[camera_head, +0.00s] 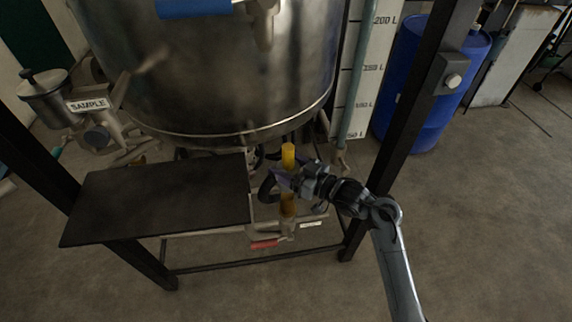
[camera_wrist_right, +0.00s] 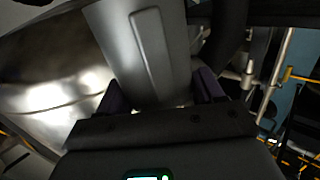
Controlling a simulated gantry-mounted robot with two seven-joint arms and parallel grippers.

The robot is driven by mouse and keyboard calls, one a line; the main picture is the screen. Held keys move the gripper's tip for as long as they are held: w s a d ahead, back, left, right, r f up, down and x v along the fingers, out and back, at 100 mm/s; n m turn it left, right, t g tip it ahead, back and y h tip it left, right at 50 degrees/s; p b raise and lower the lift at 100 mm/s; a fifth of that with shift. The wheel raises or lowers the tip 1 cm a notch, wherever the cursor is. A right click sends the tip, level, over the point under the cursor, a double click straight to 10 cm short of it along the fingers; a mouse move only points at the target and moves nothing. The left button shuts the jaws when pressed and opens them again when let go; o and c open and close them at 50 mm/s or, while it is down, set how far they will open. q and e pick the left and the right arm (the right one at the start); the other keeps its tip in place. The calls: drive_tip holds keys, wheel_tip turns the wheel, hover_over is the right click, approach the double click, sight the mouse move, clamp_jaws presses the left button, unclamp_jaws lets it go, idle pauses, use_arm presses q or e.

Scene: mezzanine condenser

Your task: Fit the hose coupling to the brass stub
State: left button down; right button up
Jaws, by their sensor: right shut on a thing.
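My right gripper (camera_head: 285,180), with purple fingers, reaches in from the right below the steel vessel. In the right wrist view its fingers (camera_wrist_right: 160,92) are on both sides of a smooth grey metal body with a raised strip, which looks like the hose coupling (camera_wrist_right: 145,45). In the head view the gripper hides most of it. A yellow upright cylinder (camera_head: 288,154) rises just behind the fingers. A brass-coloured piece (camera_head: 288,206), perhaps the stub, shows just below them. I cannot tell whether coupling and brass touch. My left gripper is not in view.
The steel vessel (camera_head: 215,75) hangs directly above. A dark shelf plate (camera_head: 155,198) lies to the left, and a dark frame post (camera_head: 415,110) stands to the right. A dark curved hose (camera_head: 268,188) and a red-handled valve (camera_head: 264,244) are close by. A blue drum (camera_head: 425,90) stands behind.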

drive_tip(key=shift+r, duration=0.15)
drive_tip(key=shift+r+p, duration=0.1)
drive_tip(key=shift+p, duration=0.4)
drive_tip(key=shift+f+b, duration=1.6)
drive_tip(key=shift+f, duration=1.45)
drive_tip(key=shift+a, duration=0.1)
drive_tip(key=shift+w+r, duration=0.1)
drive_tip(key=shift+p, duration=0.45)
drive_tip(key=shift+p, duration=0.3)
